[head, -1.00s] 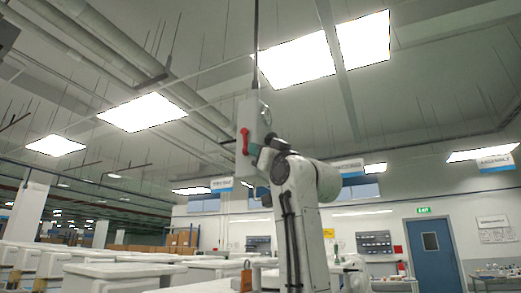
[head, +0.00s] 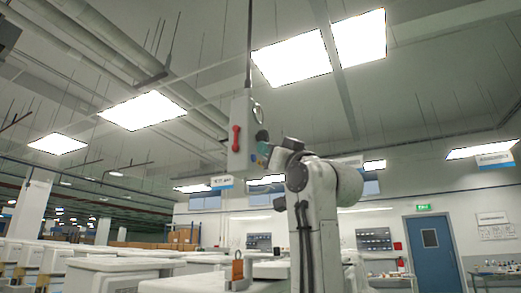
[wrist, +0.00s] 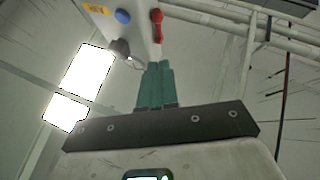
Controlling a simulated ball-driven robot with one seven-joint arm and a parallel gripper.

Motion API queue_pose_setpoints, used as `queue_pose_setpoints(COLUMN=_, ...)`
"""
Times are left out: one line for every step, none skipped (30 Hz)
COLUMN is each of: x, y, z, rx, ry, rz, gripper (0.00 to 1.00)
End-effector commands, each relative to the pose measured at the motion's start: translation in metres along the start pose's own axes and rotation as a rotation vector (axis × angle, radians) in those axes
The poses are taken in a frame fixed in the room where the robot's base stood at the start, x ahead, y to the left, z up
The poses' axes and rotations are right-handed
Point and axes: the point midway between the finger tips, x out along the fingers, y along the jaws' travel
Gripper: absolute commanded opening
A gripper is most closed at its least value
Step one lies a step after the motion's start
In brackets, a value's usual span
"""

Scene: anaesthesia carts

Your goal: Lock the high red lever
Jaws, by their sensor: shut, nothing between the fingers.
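A pale box (head: 243,108) hangs on a thin pole from the ceiling, high above the carts. The red lever (head: 236,138) is on its left side in the head view and stands about upright. In the wrist view the red lever (wrist: 156,26) shows on the box (wrist: 137,22), just beyond my fingertips. My gripper (wrist: 158,66) has teal fingers pressed together and empty. In the head view my gripper (head: 262,148) is close to the box's right side, partly overlapped by other parts. I cannot tell whether it touches the box.
A blue button (wrist: 123,16), a yellow label (wrist: 97,9) and a grey knob (wrist: 120,46) are on the box near the lever. White carts (head: 100,278) stand below, with an orange padlock-like piece (head: 238,269) on one. The air left of the box is clear.

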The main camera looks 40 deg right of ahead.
Motion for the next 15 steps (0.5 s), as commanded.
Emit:
queue_pose_setpoints(x=-0.011, y=-0.001, z=0.005, rx=0.0, ry=0.0, rz=0.0, gripper=0.0)
queue_pose_setpoints(x=-0.015, y=-0.001, z=0.006, rx=0.0, ry=0.0, rz=0.0, gripper=0.0)
queue_pose_setpoints(x=-0.022, y=-0.001, z=0.007, rx=0.001, ry=0.0, rz=0.0, gripper=0.0)
queue_pose_setpoints(x=-0.026, y=-0.001, z=0.007, rx=0.001, ry=0.0, rz=0.0, gripper=0.0)
queue_pose_setpoints(x=-0.03, y=-0.002, z=0.007, rx=0.001, ry=0.0, rz=0.0, gripper=0.0)
queue_pose_setpoints(x=-0.034, y=-0.002, z=0.007, rx=0.0, ry=0.0, rz=0.0, gripper=0.0)
queue_pose_setpoints(x=-0.036, y=-0.002, z=0.008, rx=0.0, ry=0.0, rz=0.0, gripper=0.0)
queue_pose_setpoints(x=-0.039, y=-0.002, z=0.008, rx=0.0, ry=0.0, rz=0.0, gripper=0.0)
queue_pose_setpoints(x=-0.041, y=-0.002, z=0.008, rx=0.0, ry=-0.001, rz=0.0, gripper=0.0)
queue_pose_setpoints(x=-0.043, y=-0.002, z=0.008, rx=0.001, ry=-0.001, rz=0.0, gripper=0.0)
queue_pose_setpoints(x=-0.043, y=-0.002, z=0.008, rx=0.001, ry=-0.002, rz=0.0, gripper=0.0)
queue_pose_setpoints(x=-0.044, y=-0.002, z=0.008, rx=0.001, ry=-0.002, rz=0.0, gripper=0.0)
queue_pose_setpoints(x=-0.045, y=-0.002, z=0.008, rx=0.001, ry=-0.002, rz=0.0, gripper=0.0)
queue_pose_setpoints(x=-0.045, y=-0.002, z=0.008, rx=0.001, ry=-0.002, rz=0.0, gripper=0.0)
queue_pose_setpoints(x=-0.045, y=-0.002, z=0.008, rx=0.001, ry=-0.002, rz=0.0, gripper=0.0)
